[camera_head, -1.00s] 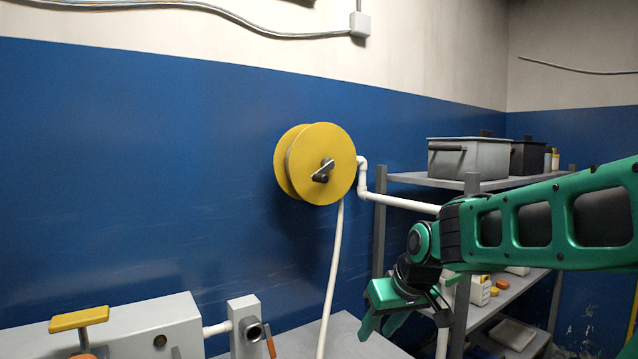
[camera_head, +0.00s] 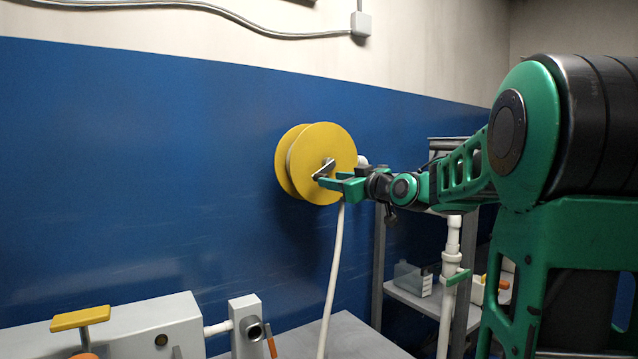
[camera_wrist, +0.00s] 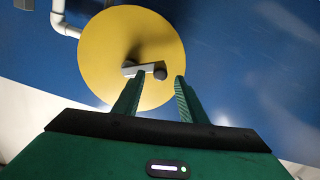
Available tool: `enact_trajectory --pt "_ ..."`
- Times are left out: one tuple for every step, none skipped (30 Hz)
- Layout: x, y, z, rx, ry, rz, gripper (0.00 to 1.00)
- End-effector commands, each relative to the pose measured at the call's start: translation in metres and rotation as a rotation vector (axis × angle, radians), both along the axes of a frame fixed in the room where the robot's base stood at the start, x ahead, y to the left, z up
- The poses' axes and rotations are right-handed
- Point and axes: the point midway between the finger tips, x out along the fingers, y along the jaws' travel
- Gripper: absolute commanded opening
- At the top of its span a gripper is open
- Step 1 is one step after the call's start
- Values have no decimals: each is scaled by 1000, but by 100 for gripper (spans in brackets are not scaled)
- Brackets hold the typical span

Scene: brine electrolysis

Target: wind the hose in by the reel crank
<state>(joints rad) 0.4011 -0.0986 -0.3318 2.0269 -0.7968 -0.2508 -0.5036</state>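The yellow hose reel (camera_head: 322,150) is mounted on the blue wall, and its disc faces me in the wrist view (camera_wrist: 125,35). The grey crank (camera_head: 326,168) is at the reel's middle, and its dark knob (camera_wrist: 160,73) shows in the wrist view. My gripper (camera_head: 332,182) is in front of the reel at the crank. In the wrist view its two fingers (camera_wrist: 158,85) are spread apart, with the knob showing between them near the tips. I see no contact with the knob. The white hose (camera_head: 333,275) hangs down from the reel.
A grey bench top (camera_head: 350,340) lies below the reel. A grey box with a yellow handle (camera_head: 80,319) and a valve post (camera_head: 246,325) stand at the lower left. White piping (camera_head: 447,290) and shelving (camera_head: 379,270) are to the right, partly behind my arm.

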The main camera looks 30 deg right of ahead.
Motion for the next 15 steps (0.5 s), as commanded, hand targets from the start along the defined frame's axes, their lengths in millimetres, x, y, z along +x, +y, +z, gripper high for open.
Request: enact_trajectory --pt "11 2 -1 0 1 4 38" --pt "16 2 -1 0 1 4 38" --pt "23 2 -1 0 2 3 38" --pt "27 1 -1 -1 1 2 38" --pt "31 2 -1 0 1 2 38" --pt "37 2 -1 1 1 2 38" --pt "41 2 -1 1 2 2 38" --pt "44 2 -1 1 2 2 38" --pt "48 2 -1 1 1 2 38" --pt "51 3 -1 0 1 2 38" --pt "53 3 0 0 1 2 38" --pt "55 3 0 0 0 2 38" --pt "57 3 0 0 0 2 38" --pt "58 3 0 0 0 1 38" --pt "59 3 0 0 1 1 38"
